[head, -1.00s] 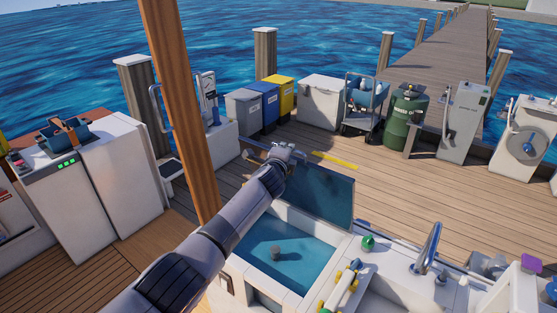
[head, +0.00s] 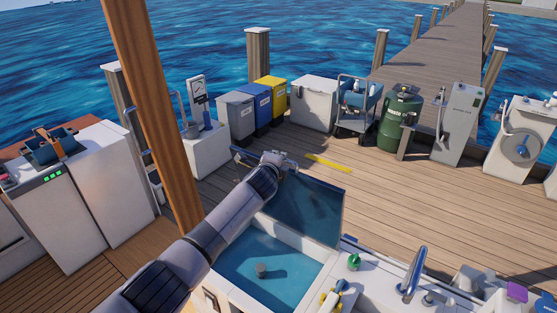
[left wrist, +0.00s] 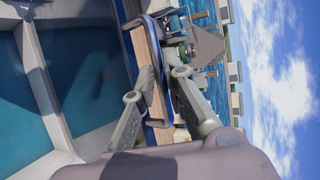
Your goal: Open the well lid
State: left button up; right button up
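The well (head: 213,277) is a white-rimmed box at the bottom centre of the head view, with a blue inside and a small round grey thing in it. Its dark blue lid (head: 312,208) stands raised at the far side. My left gripper (head: 284,159) is at the lid's upper edge, by a thin blue handle bar (head: 240,154). In the left wrist view the lid's blue face (left wrist: 85,75) is at left. The handle bar (left wrist: 154,35) runs between the two spread fingers, with gaps showing beside it. My right gripper is in neither view.
A wooden post (head: 152,110) rises left of my left arm. A counter with a faucet (head: 413,275) and a green-topped item (head: 353,261) is right of the well. The deck (head: 375,195) beyond the lid is clear except for a yellow strip (head: 327,162).

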pick_arm(q)
jog(key=o, duration=0.4)
jog(key=shift+a+r, duration=0.2)
jog(key=shift+r, duration=0.35)
jog(key=shift+o, duration=0.2)
jog(key=shift+s+f, duration=0.15)
jog(key=shift+f, duration=0.05)
jog(key=v, duration=1.2)
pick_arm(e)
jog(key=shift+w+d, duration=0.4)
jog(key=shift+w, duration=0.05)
